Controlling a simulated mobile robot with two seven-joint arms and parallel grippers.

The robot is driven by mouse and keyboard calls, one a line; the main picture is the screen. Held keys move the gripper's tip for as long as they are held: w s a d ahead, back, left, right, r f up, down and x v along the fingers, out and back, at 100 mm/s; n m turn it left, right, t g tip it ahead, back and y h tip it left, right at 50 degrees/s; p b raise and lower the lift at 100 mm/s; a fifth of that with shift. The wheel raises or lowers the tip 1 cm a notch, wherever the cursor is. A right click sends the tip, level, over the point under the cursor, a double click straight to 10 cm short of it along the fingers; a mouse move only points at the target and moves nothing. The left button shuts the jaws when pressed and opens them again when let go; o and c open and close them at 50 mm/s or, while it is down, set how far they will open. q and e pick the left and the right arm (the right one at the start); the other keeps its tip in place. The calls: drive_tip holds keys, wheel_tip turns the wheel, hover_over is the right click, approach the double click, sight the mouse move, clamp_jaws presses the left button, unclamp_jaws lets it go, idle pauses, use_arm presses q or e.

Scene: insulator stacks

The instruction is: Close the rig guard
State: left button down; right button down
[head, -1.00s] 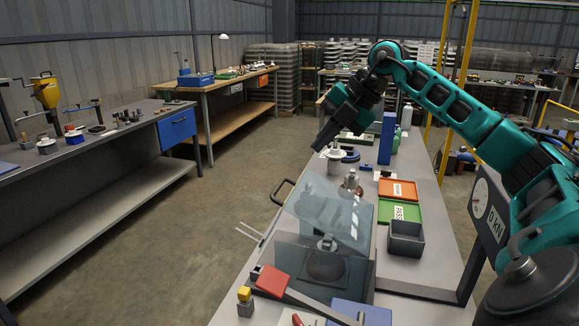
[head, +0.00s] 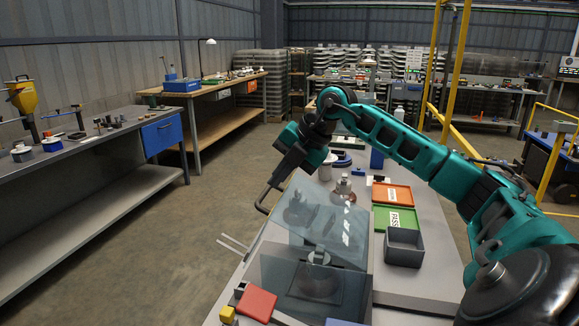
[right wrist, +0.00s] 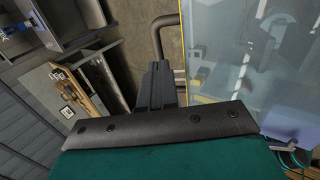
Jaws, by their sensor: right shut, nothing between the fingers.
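The rig guard (head: 320,220) is a clear, bluish box cover on the bench in the head view. Its upper panel sits tilted over the lower box, so the guard looks partly open. A dark bent handle (head: 261,203) sticks out at its upper left. An insulator piece (head: 318,272) shows through the clear wall. My right gripper (head: 273,183) is shut and empty, pointing down beside the handle; contact cannot be told. In the right wrist view the shut fingers (right wrist: 158,68) are close to the handle (right wrist: 157,32), with the clear panel (right wrist: 235,50) on the right. My left gripper is not in view.
Orange (head: 392,193) and green (head: 397,218) trays and a grey bin (head: 404,247) stand right of the guard. A red block (head: 257,303) is in front. A yellow frame stands behind my arm. Open floor (head: 190,240) lies left of the bench.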

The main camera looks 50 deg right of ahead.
drive_tip(key=shift+b+x, duration=0.3)
drive_tip(key=shift+x, duration=0.55)
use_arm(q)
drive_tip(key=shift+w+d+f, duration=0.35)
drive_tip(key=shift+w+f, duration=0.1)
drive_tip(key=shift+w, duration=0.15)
use_arm(e)
drive_tip(key=shift+f, duration=0.1)
